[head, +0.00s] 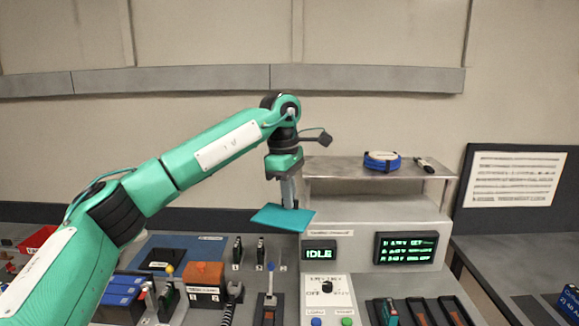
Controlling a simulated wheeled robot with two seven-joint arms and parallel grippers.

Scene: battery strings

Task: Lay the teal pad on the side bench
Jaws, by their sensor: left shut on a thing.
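The teal pad (282,219) is a thin flat square in the middle of the head view. My left gripper (289,203) points down and is shut on the pad near its far edge. It holds the pad in the air, roughly level, in front of the left side of the grey console (415,213). A grey bench top (520,250) lies at the right; I cannot tell for sure that it is the side bench. My right gripper is not in view.
A blue-and-white coil (382,161) and a small dark item (425,165) lie on the console's top shelf. Below are an orange-topped box (206,274), levers, a dial (326,287) and several slots. A red bin (37,240) stands far left. Part of the right bench is bare.

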